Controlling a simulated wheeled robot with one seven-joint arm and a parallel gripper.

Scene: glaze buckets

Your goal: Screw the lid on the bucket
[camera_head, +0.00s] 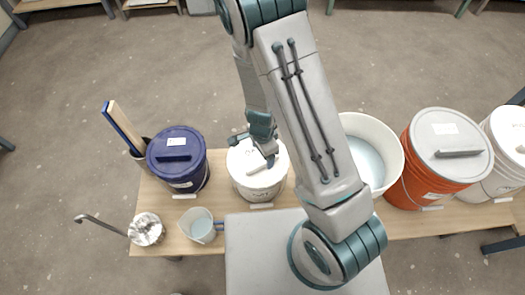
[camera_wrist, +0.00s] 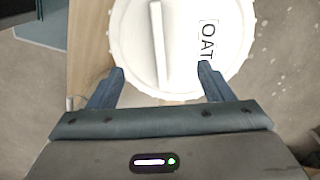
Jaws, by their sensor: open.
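A white bucket (camera_head: 258,190) stands on the wooden bench with a white lid (camera_head: 240,160) on top. The lid has a raised bar handle; whether it is fully seated I cannot tell. In the wrist view the lid (camera_wrist: 185,55) fills the upper middle, with its bar handle (camera_wrist: 159,45) running up the picture and the letters "OAT" to the right. My gripper (camera_head: 256,148) is over this lid. In the wrist view my gripper (camera_wrist: 161,72) is open, one finger on each side of the handle's line, with nothing between the fingertips but the lid below.
A lidded blue bucket (camera_head: 178,180) stands to the left, beside a holder with a blue-and-tan item (camera_head: 122,127). To the right are an open white bucket (camera_head: 388,137) of pale liquid and a lidded orange bucket (camera_head: 410,185). A jug (camera_head: 200,228) and metal pot (camera_head: 146,230) sit in front.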

